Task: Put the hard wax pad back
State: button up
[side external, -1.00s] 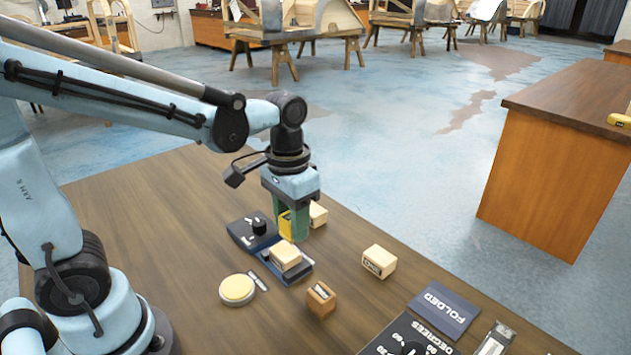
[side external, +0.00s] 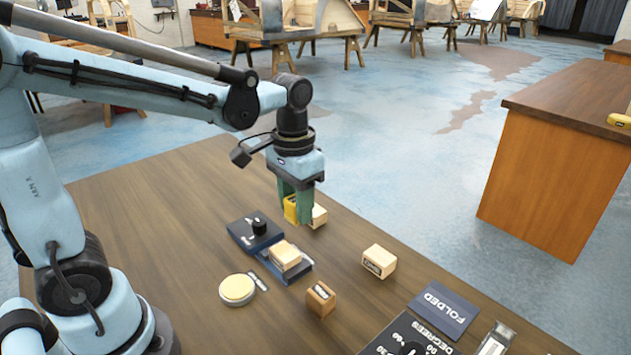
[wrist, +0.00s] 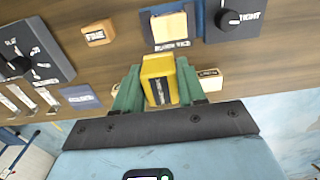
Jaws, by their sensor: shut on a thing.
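My gripper (side external: 296,207) has green fingers and is shut on a yellow block (side external: 290,209).
A dark dial box (side external: 245,238) stands left of the holder. A round cream pad (side external: 237,289), a brown block (side external: 321,299) and a labelled wooden block (side external: 379,261) lie nearby. A FOLDED plate (side external: 443,307) is at the right. The table's left part is clear.

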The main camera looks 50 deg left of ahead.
jog(key=w+a, duration=0.8)
jog(key=a+f, duration=0.2)
jog(key=a, duration=0.1)
jog(key=w+a+f, duration=0.1)
jog(key=a+f, duration=0.2)
jog(key=a, duration=0.1)
jog(key=a+f, duration=0.2)
jog(key=a, duration=0.2)
jog(key=shift+w+a+f, duration=0.2)
jog(key=shift+w+f, duration=0.15)
jog(key=shift+a+f, duration=0.15)
jog(key=shift+f, duration=1.95)
jog(key=o, duration=1.1)
jog(key=shift+f, duration=0.15)
